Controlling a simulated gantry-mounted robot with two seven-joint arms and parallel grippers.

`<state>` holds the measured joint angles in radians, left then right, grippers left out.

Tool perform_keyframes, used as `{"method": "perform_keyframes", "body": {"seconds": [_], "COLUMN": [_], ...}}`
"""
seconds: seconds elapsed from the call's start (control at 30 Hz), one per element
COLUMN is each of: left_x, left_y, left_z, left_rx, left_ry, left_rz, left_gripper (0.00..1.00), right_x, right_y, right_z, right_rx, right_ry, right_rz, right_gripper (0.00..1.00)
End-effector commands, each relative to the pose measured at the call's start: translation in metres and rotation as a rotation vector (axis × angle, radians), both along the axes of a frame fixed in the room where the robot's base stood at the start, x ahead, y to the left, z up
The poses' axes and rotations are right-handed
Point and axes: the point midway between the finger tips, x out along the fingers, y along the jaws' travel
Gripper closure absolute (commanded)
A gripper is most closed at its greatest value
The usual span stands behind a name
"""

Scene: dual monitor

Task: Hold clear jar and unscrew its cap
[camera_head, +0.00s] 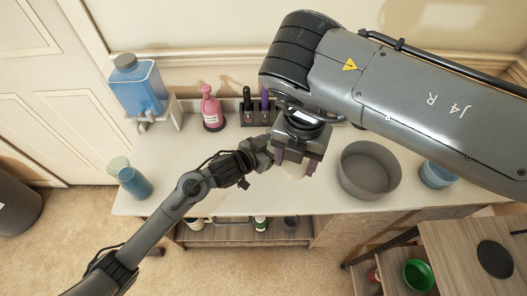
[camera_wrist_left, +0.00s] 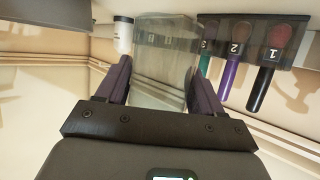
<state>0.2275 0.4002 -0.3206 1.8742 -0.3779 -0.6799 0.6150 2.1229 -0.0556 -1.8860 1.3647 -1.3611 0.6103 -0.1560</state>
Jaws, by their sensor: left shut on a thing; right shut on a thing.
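The clear jar (camera_wrist_left: 163,62) shows between the two purple fingers of my left gripper (camera_wrist_left: 158,78) in the left wrist view, and the gripper is shut on it. In the head view my left gripper (camera_head: 260,153) reaches the jar from the left. My right gripper (camera_head: 294,168) comes down over the jar from above, its purple fingers shut at the jar's top. A pale part of the jar (camera_head: 293,171) shows between and below these fingers. The cap is hidden by my right gripper, so its seating on the jar cannot be seen.
The counter's front edge is close to the jar.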

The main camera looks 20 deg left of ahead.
Motion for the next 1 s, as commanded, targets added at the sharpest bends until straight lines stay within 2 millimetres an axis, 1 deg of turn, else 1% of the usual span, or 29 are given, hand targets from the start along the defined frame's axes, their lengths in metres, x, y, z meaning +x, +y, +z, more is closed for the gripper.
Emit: {"method": "perform_keyframes", "body": {"seconds": [0.03,0.1,0.2,0.3,0.47,0.57,0.7,0.8,1.0], "left_x": [0.005,0.009,0.014,0.017,0.017,0.017,0.017,0.017,0.017], "left_y": [0.010,0.019,0.029,0.035,0.037,0.037,0.037,0.036,0.036], "left_z": [-0.007,-0.013,-0.019,-0.023,-0.027,-0.037,-0.056,-0.064,-0.063], "left_rx": [0.002,0.001,0.000,-0.001,-0.002,-0.001,-0.001,-0.001,0.000], "left_ry": [-0.001,-0.002,-0.002,-0.003,-0.001,-0.001,-0.001,-0.002,-0.003], "left_rz": [0.003,0.001,0.001,0.001,0.000,-0.001,0.000,-0.001,0.000], "left_gripper": [1.00,1.00,1.00,1.00,1.00,1.00,1.00,1.00,1.00], "right_x": [0.000,0.000,0.000,0.000,0.000,0.000,0.000,0.000,0.000], "right_y": [0.000,0.000,0.000,0.000,0.000,0.000,0.000,0.000,0.000], "right_z": [-0.004,-0.005,-0.007,-0.008,-0.010,-0.014,-0.021,-0.023,-0.022], "right_rx": [0.000,0.000,0.000,0.000,0.000,0.000,0.000,0.000,0.000], "right_ry": [0.000,0.000,0.000,0.000,0.000,0.000,0.000,0.000,0.000], "right_rz": [0.000,0.000,0.000,0.000,0.000,0.000,0.000,0.000,0.000], "right_gripper": [0.77,0.77,0.77,0.77,0.77,0.77,0.77,0.77,0.77]}}
